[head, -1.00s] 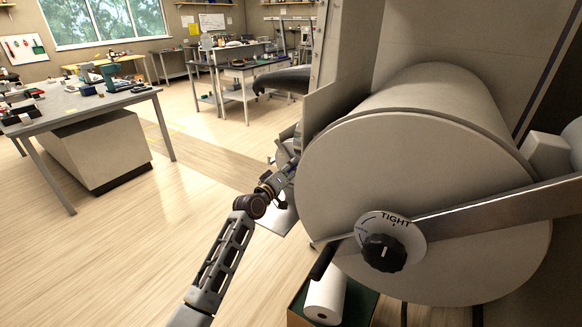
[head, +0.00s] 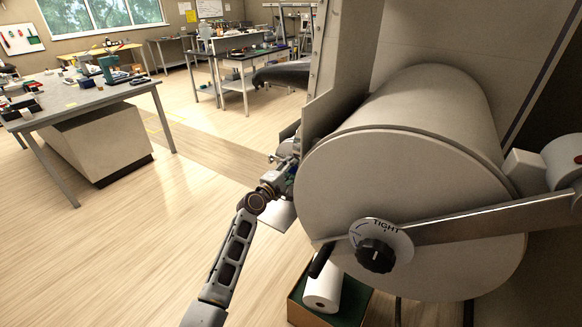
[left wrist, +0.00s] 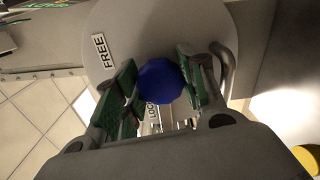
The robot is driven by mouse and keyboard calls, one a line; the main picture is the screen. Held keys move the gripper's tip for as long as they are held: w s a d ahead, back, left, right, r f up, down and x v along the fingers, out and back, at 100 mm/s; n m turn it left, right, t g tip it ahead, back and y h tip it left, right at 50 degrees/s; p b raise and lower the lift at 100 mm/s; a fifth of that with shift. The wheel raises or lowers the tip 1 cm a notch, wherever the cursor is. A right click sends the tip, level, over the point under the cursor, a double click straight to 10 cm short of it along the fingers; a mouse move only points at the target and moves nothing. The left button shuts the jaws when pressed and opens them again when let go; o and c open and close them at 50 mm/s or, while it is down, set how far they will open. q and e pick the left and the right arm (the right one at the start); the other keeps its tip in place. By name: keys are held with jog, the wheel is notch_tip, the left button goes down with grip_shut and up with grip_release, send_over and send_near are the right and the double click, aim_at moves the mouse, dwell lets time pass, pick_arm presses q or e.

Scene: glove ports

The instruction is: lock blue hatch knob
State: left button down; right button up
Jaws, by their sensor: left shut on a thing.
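The blue hatch knob (left wrist: 161,82) shows in the left wrist view in front of a round grey plate (left wrist: 125,22). The plate carries a FREE label (left wrist: 104,52) at upper left and a partly hidden label reading "LOC" (left wrist: 150,113) below the knob. My left gripper (left wrist: 158,88) is shut on the knob, with a green-padded finger on each side. In the head view my left arm reaches to the side of the large grey drum, and the left gripper (head: 286,168) is partly hidden there. The knob cannot be made out in the head view. My right gripper is not seen.
A large grey drum (head: 400,190) fills the right, with a metal bar and a black dial marked TIGHT (head: 376,254) on its face. A box with a white roll (head: 322,288) stands below it. Open floor and a workbench (head: 85,98) lie to the left.

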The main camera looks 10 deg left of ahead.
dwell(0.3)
pick_arm(q)
jog(key=c, duration=0.8)
grip_release()
jog(key=shift+v, duration=6)
jog(key=shift+f, duration=0.1)
